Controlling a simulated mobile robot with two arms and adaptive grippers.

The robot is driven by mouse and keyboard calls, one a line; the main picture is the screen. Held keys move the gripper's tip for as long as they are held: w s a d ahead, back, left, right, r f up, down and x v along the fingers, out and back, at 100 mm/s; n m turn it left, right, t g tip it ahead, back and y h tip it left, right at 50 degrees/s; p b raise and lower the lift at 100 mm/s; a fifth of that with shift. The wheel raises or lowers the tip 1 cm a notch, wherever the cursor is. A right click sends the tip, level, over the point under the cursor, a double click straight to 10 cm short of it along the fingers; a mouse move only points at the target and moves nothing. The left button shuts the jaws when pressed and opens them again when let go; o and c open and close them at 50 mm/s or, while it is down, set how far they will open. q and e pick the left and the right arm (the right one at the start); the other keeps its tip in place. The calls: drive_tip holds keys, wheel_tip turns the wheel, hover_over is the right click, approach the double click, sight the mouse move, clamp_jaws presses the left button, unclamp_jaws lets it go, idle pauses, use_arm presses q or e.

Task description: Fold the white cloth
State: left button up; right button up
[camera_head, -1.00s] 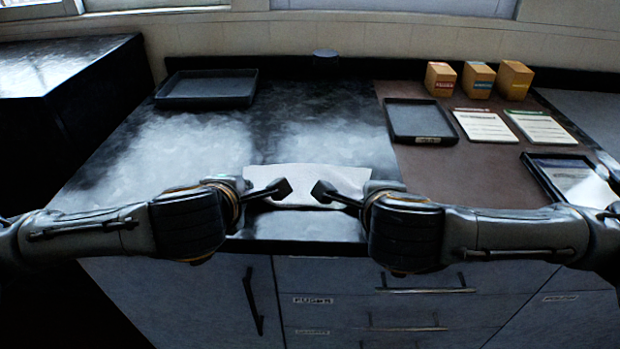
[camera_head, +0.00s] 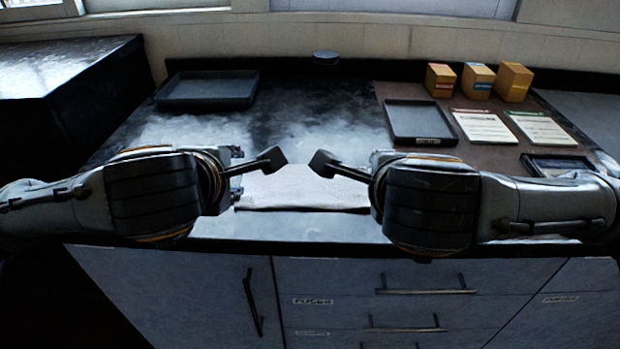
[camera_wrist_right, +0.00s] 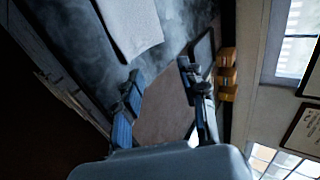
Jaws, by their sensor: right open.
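The white cloth (camera_head: 303,190) lies on the counter near its front edge, between my two arms in the head view. It looks like a flat rectangle with a straight front edge; its sides are partly hidden by my arms. It also shows at the top of the right wrist view (camera_wrist_right: 130,22). My left gripper (camera_head: 272,159) is over the cloth's far left part; only one finger shows clearly, so its opening is unclear. My right gripper (camera_head: 323,163) is over the far right part. In the right wrist view its fingers (camera_wrist_right: 159,78) are apart with nothing between them, clear of the cloth.
A dark tray (camera_head: 207,89) stands at the back left. A smaller tray (camera_head: 420,123), cards (camera_head: 485,127) and small boxes (camera_head: 478,80) sit on the brown mat (camera_head: 392,93) at the right. The counter behind the cloth is clear.

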use_arm(q)
drive_tip(key=shift+s+r, duration=0.25)
drive_tip(key=shift+r, duration=0.25)
drive_tip(key=shift+s+r, duration=0.25)
drive_tip(key=shift+r, duration=0.2)
use_arm(e)
drive_tip(key=shift+s+r, duration=0.25)
drive_tip(key=shift+r, duration=0.25)
drive_tip(key=shift+s+r, duration=0.25)
drive_tip(key=shift+r, duration=0.2)
